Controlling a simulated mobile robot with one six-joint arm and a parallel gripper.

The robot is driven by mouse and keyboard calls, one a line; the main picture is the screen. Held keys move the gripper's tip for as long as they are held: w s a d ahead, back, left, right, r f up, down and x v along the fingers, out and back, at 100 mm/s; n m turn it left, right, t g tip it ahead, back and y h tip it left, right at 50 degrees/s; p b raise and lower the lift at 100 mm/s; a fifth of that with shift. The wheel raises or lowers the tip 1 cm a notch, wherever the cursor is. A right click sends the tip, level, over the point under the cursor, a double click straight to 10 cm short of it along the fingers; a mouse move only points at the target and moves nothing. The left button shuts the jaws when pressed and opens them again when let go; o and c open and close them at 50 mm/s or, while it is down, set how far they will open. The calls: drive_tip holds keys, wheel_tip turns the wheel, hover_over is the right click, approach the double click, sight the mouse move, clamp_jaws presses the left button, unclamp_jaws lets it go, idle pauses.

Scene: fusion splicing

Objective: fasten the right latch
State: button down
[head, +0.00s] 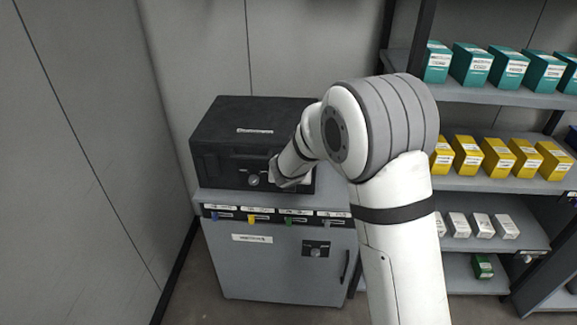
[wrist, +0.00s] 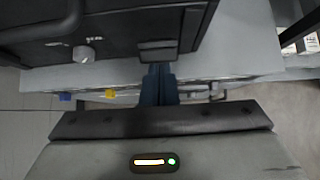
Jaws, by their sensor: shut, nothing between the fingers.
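The black case (head: 240,130) stands closed on a grey cabinet in the head view. It also fills the upper left of the wrist view (wrist: 40,40). The right latch (wrist: 158,48) is a dark block on the case's front edge, right of a round grey knob (wrist: 84,54). My gripper (wrist: 158,70) is shut and empty, its dark blue fingers together just below the latch. I cannot tell whether the fingertips touch it. In the head view my arm hides the latch and the case's front right corner.
The grey cabinet (head: 270,265) has a row of coloured tags along its top front edge. A shelf rack (head: 480,185) with teal, yellow and white boxes stands to the right. A wall (head: 80,170) closes off the left side. Floor shows in front of the cabinet.

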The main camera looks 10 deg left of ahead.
drive_tip(key=r+p, duration=0.1)
drive_tip(key=p, duration=0.2)
drive_tip(key=shift+w+g, duration=0.4)
drive_tip(key=shift+w+r+p, duration=0.1)
drive_tip(key=shift+r+p, duration=0.05)
drive_tip(key=shift+p, duration=0.25)
drive_tip(key=w+p, duration=0.1)
drive_tip(key=p, duration=0.1)
drive_tip(key=shift+w+r+p, duration=0.2)
drive_tip(key=shift+r+p, duration=0.15)
drive_tip(key=shift+r, duration=0.05)
drive_tip(key=shift+f, duration=0.25)
drive_tip(key=shift+s+a+r, duration=0.1)
drive_tip(key=shift+r, duration=0.1)
drive_tip(key=shift+r+p, duration=0.5)
drive_tip(key=shift+r, duration=0.2)
